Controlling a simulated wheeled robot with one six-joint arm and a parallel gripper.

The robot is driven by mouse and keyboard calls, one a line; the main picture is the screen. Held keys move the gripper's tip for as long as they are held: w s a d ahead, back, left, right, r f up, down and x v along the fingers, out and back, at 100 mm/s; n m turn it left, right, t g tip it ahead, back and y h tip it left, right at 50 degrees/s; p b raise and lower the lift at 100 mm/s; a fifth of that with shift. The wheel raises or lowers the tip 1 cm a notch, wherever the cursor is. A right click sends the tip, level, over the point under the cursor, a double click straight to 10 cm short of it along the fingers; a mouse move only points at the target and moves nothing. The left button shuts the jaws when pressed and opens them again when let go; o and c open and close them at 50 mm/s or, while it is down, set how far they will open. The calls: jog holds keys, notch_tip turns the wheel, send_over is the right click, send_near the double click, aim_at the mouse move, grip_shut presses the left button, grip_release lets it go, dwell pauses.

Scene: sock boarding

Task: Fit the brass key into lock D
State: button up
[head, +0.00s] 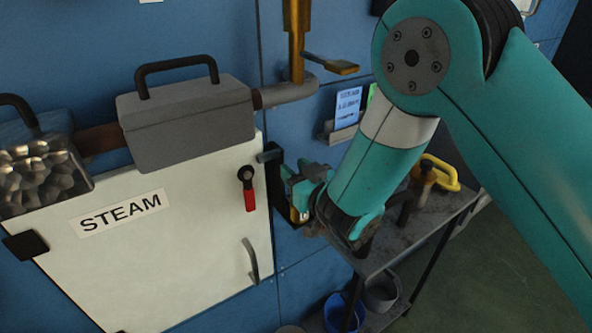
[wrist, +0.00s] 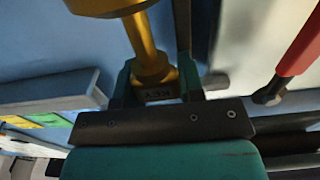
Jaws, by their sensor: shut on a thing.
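My gripper (head: 299,192) is in front of the blue wall, just right of the white STEAM door. In the wrist view my gripper (wrist: 156,78) has its two teal fingers shut on the brass key (wrist: 144,45), at its base marked KEY. The key's shaft runs up to a wide round brass part at the top edge of that view. In the head view only a small brass bit of the key (head: 296,215) shows below the fingers. I cannot make out any lock marked D, nor whether the key touches anything.
The STEAM door (head: 165,260) has a red-handled lever (head: 249,195) close left of my gripper. A grey box with a black handle (head: 185,120) and a pipe (head: 290,92) are above. A metal table (head: 405,232) stands at right, bearing a yellow-handled thing (head: 443,175).

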jog(key=shift+f+b, duration=1.7)
jog(key=shift+f, duration=0.15)
jog(key=o, duration=1.1)
jog(key=shift+c, duration=0.2)
jog(key=shift+s+d+f+b, duration=0.1)
jog(key=shift+s+f+b, duration=0.05)
jog(key=shift+b, duration=0.35)
jog(key=shift+s+d+f+b, duration=0.1)
jog(key=shift+s+d+b, duration=0.1)
jog(key=shift+b, duration=0.35)
jog(key=b+v, duration=1.6)
jog(key=b, duration=1)
jog(key=shift+s+r, duration=0.2)
jog(key=shift+r, duration=0.05)
jog(key=shift+d, duration=0.1)
